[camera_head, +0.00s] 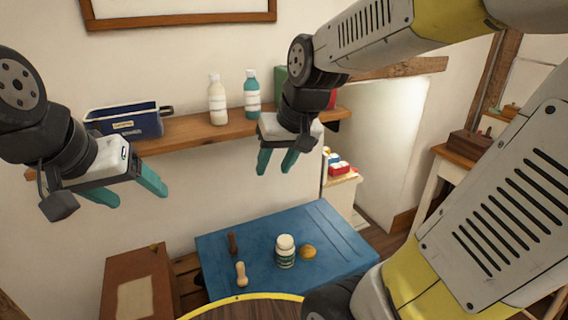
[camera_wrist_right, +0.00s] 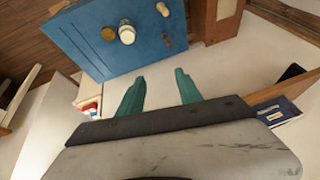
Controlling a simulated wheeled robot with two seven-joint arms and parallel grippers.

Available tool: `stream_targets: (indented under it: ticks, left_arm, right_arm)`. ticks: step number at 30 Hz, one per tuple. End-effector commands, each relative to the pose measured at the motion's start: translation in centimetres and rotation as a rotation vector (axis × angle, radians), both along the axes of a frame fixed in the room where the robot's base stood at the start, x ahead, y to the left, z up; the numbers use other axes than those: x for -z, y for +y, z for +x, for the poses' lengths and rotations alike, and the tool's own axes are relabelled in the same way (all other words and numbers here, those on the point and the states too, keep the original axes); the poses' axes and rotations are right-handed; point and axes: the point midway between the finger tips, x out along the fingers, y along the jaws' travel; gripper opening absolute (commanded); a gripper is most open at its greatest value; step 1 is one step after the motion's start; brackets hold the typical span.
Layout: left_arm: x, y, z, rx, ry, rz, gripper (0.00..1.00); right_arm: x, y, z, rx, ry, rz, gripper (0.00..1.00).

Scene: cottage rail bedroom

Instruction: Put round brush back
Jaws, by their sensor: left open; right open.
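A blue tabletop (camera_head: 335,232) holds several small things. A small round tan-yellow piece (camera_head: 308,252), possibly the round brush, lies right of a white-capped jar (camera_head: 285,252). A light wooden handle-like piece (camera_head: 241,275) and a dark brown one (camera_head: 232,243) are left of the jar. I cannot tell for sure which is the round brush. The round piece also shows in the right wrist view (camera_wrist_right: 108,33). My right gripper (camera_head: 277,162) is open and empty, in front of the shelf and above the table. My left gripper (camera_head: 130,190) is open and empty at the left.
A brown box (camera_head: 135,290) stands left of the table. A side table (camera_head: 445,180) is at right.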

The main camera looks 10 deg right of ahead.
Motion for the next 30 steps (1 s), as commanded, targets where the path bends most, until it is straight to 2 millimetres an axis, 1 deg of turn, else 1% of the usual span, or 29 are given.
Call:
stream_targets:
  ticks: [1, 3, 6, 10, 15, 30]
  left_arm:
    - [0.0, 0.0, 0.0, 0.0, 0.0, 0.0, 0.71]
    - [0.0, 0.0, 0.0, 0.0, 0.0, 0.0, 0.71]
    - [0.0, 0.0, 0.0, 0.0, 0.0, 0.0, 0.71]
    - [0.0, 0.0, 0.0, 0.0, 0.0, 0.0, 0.71]
    - [0.0, 0.0, 0.0, 0.0, 0.0, 0.0, 0.71]
    - [0.0, 0.0, 0.0, 0.0, 0.0, 0.0, 0.71]
  right_arm:
    - [-1.0, -0.7, -1.5, 0.014, -0.03, 0.008, 0.42]
    - [-1.8, -1.3, -3.4, 0.031, -0.057, 0.015, 0.42]
    - [-2.5, -2.0, -5.6, 0.049, -0.089, 0.022, 0.42]
    - [-2.9, -2.4, -7.4, 0.063, -0.117, 0.022, 0.42]
    - [-3.0, -2.6, -8.2, 0.069, -0.126, 0.024, 0.42]
    - [-3.0, -2.6, -8.1, 0.068, -0.126, 0.023, 0.42]
